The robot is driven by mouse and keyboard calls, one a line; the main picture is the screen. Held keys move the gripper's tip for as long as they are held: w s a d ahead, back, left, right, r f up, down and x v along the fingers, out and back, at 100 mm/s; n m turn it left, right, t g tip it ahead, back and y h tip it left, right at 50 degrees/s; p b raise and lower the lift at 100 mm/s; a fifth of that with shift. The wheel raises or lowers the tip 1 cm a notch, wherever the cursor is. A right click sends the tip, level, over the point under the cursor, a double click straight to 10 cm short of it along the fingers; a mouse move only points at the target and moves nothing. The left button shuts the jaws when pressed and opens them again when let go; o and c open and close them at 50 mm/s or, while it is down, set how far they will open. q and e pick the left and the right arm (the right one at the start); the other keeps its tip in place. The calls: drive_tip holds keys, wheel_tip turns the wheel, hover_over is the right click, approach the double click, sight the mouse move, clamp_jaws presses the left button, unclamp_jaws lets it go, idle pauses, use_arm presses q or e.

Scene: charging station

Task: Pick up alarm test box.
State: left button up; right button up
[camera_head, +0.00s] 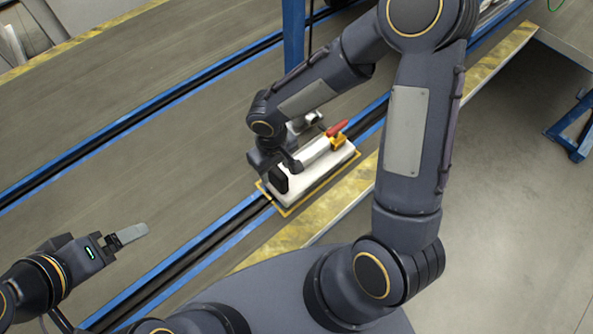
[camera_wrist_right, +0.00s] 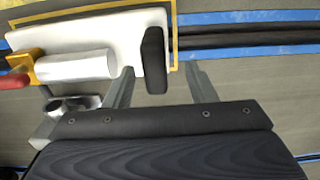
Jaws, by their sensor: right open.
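The alarm test box (camera_head: 325,173) is a white block with a white cylinder, a yellow bracket, a red lever and a black handle. It sits inside a yellow outline across the blue-edged rail. My right gripper (camera_head: 279,165) is over its near left end in the head view, partly hidden by its own wrist. In the right wrist view the box (camera_wrist_right: 110,32) lies ahead, and its black handle (camera_wrist_right: 155,52) stands between the two open, spread fingers. I see no finger closed on it. My left gripper (camera_head: 132,235) is at lower left, away from the box; its finger opening is unclear.
Blue-edged rails (camera_head: 185,262) run diagonally across the grey surface. A yellow striped edge (camera_head: 275,240) borders it, with grey floor (camera_head: 510,215) beyond. A blue post (camera_head: 293,35) stands behind my right arm. The grey surface left of the box is clear.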

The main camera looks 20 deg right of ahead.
drive_tip(key=f, duration=0.2)
drive_tip(key=f+b, duration=0.1)
drive_tip(key=f, duration=0.4)
drive_tip(key=shift+w+d+f, duration=0.2)
drive_tip(key=shift+w+f, duration=0.1)
drive_tip(key=shift+f, duration=0.05)
clamp_jaws()
